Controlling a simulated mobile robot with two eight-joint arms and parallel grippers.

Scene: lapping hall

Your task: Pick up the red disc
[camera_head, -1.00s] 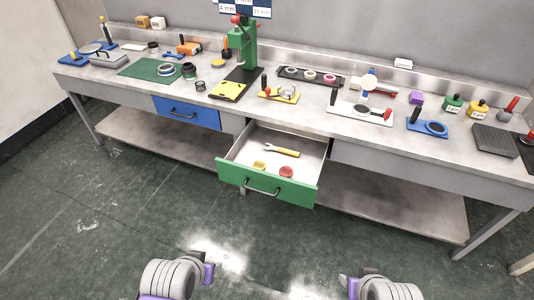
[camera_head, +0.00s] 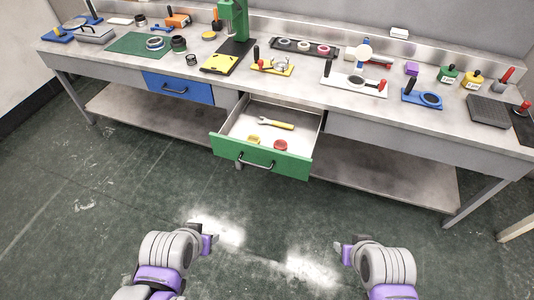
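The red disc (camera_head: 280,145) lies in the open green-fronted drawer (camera_head: 262,159), near its front right. A small yellow piece (camera_head: 253,140) and a wrench with a yellow handle (camera_head: 270,123) lie in the same drawer. My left gripper (camera_head: 205,236) is low over the floor, in front of the bench and apart from the drawer. My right gripper (camera_head: 343,247) is also low in front, to the right. Both are well short of the disc, and their finger openings are too small to make out.
The bench (camera_head: 320,95) holds a green press (camera_head: 233,20), a green mat (camera_head: 140,43), a black tray of rings (camera_head: 302,47) and several tools. A blue drawer (camera_head: 180,87) is shut at left. The floor (camera_head: 270,220) before the bench is clear.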

